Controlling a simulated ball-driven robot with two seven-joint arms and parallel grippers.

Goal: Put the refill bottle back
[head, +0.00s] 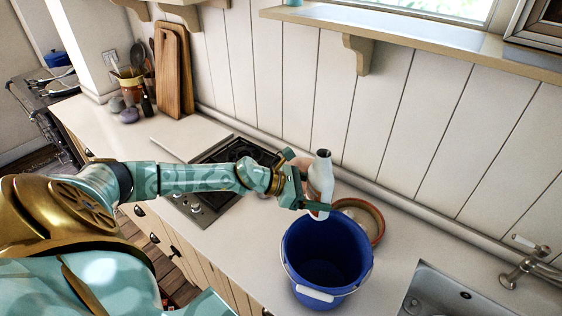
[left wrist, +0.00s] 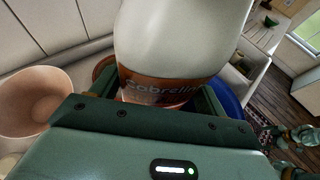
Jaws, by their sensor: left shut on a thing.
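The refill bottle (head: 321,178) is white with a dark top. My left gripper (head: 307,199) is shut on its lower part and holds it nearly upright, by the back left of the blue bucket (head: 288,250). In the left wrist view the bottle (left wrist: 180,35) fills the top middle, with an orange-brown label, between the fingers of my left gripper (left wrist: 160,100). I cannot tell whether the bottle's base touches anything.
A round terracotta-rimmed dish (head: 376,222) lies behind the bucket. A pinkish pot (left wrist: 33,100) stands left in the wrist view. The hob (head: 233,152) is left of the bottle, the sink (head: 440,290) at the lower right. A wall shelf (head: 420,38) runs above.

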